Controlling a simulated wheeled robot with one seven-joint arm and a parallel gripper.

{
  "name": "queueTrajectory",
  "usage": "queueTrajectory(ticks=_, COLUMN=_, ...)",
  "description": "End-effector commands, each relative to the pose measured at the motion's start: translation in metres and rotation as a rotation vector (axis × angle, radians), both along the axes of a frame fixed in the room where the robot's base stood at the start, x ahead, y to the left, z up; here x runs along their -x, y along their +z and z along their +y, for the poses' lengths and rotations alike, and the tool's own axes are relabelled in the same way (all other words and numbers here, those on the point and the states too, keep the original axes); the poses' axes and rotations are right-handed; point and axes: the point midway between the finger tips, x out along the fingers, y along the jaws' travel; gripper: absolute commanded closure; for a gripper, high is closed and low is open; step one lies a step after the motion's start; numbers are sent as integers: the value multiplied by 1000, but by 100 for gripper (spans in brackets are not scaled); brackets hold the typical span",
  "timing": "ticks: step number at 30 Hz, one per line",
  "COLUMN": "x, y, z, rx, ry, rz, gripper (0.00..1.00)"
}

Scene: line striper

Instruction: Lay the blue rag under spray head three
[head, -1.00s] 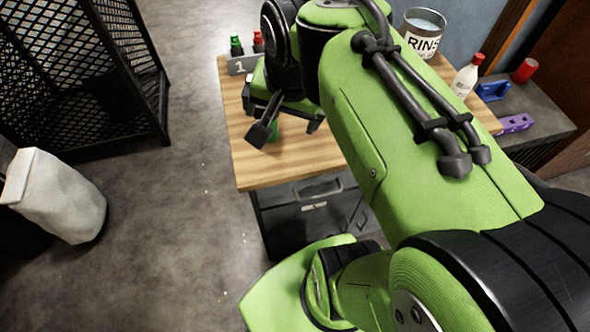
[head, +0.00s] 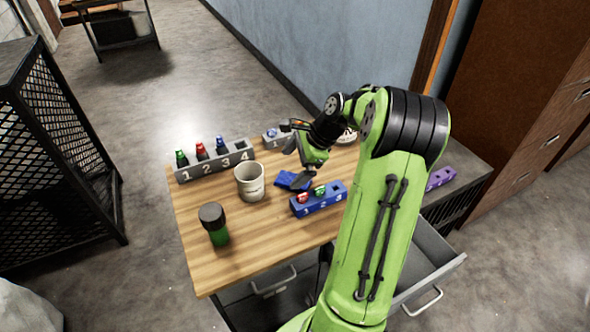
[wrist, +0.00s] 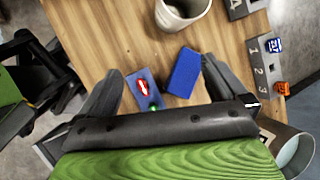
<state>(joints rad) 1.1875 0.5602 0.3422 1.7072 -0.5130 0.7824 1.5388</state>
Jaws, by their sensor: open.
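The blue rag (head: 288,180) lies flat on the wooden table, between a white cup and a blue numbered rack. It also shows in the wrist view (wrist: 185,72) as a blue rectangle. My gripper (wrist: 163,70) is open and empty above the table, with its fingers on either side of the rag and the blue rack's end. In the head view my gripper (head: 303,178) is just right of the rag, close over it. I cannot tell any part apart as spray head three; a grey rack (wrist: 262,68) marked 1, 2, 3 holds blue and orange pieces.
The white cup (head: 250,185) stands left of the rag. The blue rack (head: 320,203) is at front right. A grey rack (head: 213,166) numbered to 4 holds bottles at back left. A green black-capped container (head: 215,226) is near the left front. A drawer (head: 428,268) stands open.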

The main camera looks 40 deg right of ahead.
Motion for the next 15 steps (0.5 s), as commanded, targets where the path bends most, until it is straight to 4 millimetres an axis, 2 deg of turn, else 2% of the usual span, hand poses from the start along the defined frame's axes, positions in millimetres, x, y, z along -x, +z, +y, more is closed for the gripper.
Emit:
queueTrajectory(ticks=1, x=8, y=-4, z=-33, rx=-106, ry=-147, rz=-10, gripper=1)
queueTrajectory(ticks=3, x=18, y=-14, z=-66, rx=-233, ry=-320, rz=-29, gripper=1)
queueTrajectory(ticks=6, x=30, y=-23, z=-95, rx=-352, ry=-474, rz=-52, gripper=1)
queueTrajectory(ticks=10, x=29, y=-34, z=-101, rx=-398, ry=-528, rz=-60, gripper=1)
queueTrajectory(ticks=15, x=4, y=-66, z=-87, rx=-397, ry=-524, rz=-54, gripper=1)
